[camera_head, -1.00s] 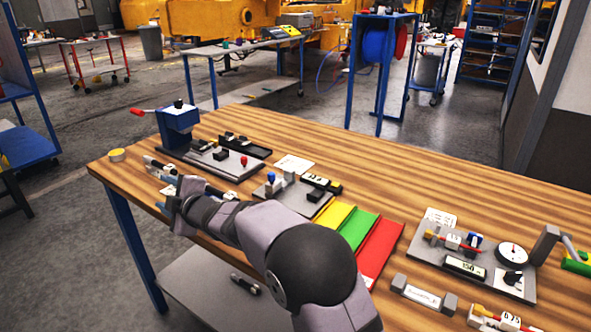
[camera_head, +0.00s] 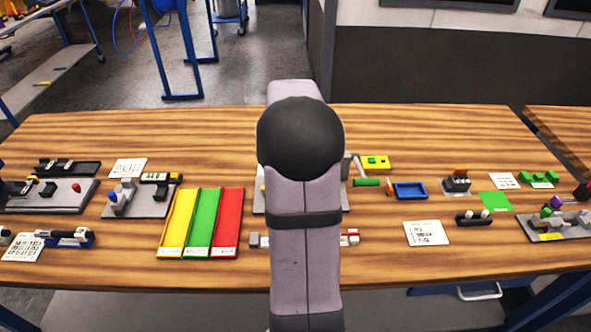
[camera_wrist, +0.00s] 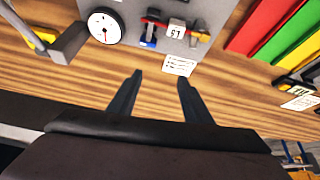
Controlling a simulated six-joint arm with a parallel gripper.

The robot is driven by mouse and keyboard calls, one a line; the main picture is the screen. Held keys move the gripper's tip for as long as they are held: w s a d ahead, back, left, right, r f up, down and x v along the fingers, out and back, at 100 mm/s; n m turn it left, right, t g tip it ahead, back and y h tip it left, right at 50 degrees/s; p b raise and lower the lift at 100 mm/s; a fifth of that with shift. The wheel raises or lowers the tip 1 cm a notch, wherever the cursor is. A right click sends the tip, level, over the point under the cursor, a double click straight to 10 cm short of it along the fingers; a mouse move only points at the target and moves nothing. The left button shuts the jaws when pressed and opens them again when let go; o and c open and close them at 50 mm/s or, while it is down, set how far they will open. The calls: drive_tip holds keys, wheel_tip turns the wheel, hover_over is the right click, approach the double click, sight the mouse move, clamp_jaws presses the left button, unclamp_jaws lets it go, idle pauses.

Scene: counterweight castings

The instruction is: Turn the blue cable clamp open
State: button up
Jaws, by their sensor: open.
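My gripper (camera_wrist: 160,81) is open and empty in the wrist view, its two dark fingers above bare wood beside a grey board (camera_wrist: 128,12). A small blue part (camera_wrist: 148,42) with a red piece above it sits on that board, apart from the fingers; it may be the blue cable clamp, but it is too small to be sure. In the head view my arm hides most of this board and my gripper. Another blue part (camera_head: 113,198) stands on a different grey board left of the coloured lanes; I cannot tell whether it is a clamp.
A round dial (camera_wrist: 104,26), a grey post (camera_wrist: 68,44) and a white L5 tag (camera_wrist: 176,30) stand near the blue part. Yellow, green and red lanes (camera_head: 200,222) lie left of my arm. A blue tray (camera_head: 410,190) lies right. Bare wood shows between (camera_head: 375,235).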

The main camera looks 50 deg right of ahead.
drive_tip(key=shift+m+g+y, duration=0.3)
drive_tip(key=shift+m+g, duration=0.1)
drive_tip(key=shift+m, duration=0.2)
drive_tip(key=s, duration=0.1)
drive_tip(key=s+f, duration=0.2)
drive_tip(key=s, duration=0.1)
drive_tip(key=shift+s+d, duration=0.1)
drive_tip(key=shift+d, duration=0.2)
drive_tip(key=shift+p+x, duration=1.1)
drive_tip(key=shift+x, duration=2.6)
drive_tip(key=c, duration=1.1)
